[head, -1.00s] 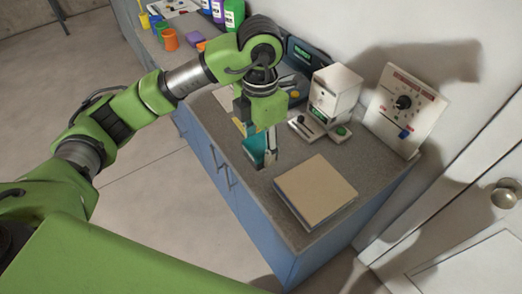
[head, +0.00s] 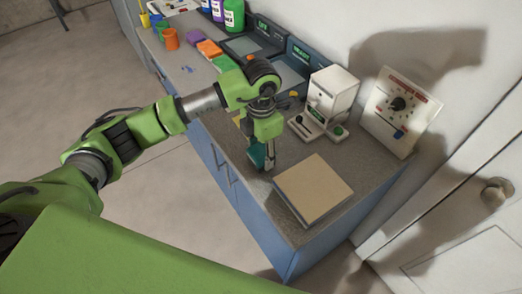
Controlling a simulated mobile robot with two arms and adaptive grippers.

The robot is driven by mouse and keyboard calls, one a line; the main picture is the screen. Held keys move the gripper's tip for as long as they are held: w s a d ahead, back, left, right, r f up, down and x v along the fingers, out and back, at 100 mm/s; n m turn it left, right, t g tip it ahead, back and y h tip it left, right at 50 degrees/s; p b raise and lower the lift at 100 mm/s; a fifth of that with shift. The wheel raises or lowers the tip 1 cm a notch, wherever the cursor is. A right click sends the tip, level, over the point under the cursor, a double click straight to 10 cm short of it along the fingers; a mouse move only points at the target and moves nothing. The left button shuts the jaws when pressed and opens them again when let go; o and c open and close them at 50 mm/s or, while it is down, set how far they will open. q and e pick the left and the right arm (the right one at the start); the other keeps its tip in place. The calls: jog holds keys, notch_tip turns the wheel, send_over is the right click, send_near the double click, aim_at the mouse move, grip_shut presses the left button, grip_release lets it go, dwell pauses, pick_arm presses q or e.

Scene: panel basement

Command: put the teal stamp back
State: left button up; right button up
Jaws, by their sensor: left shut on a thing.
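The teal stamp (head: 257,157) is at the front edge of the grey counter, partly covered by my left gripper. My left gripper (head: 266,160) points down and is shut on the stamp. I cannot tell whether the stamp touches the counter. A tan-topped flat block (head: 314,187) lies just to the right of the gripper. My right gripper is not in view.
A white device (head: 330,100) and a white dial panel (head: 400,110) stand behind on the grey counter (head: 225,138). Dark scales or trays (head: 287,70), coloured blocks (head: 209,48), cups (head: 170,39) and bottles (head: 233,14) stand further left. A door (head: 470,200) is at the right.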

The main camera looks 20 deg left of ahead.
aim_at(261, 151)
pick_arm(q)
jog(key=shift+f, duration=0.25)
jog(key=o, duration=0.9)
jog(key=shift+r, duration=0.1)
jog(key=shift+r, duration=0.5)
notch_tip(261, 151, up, 11)
jog(key=b, duration=0.3)
jog(key=shift+r, duration=0.2)
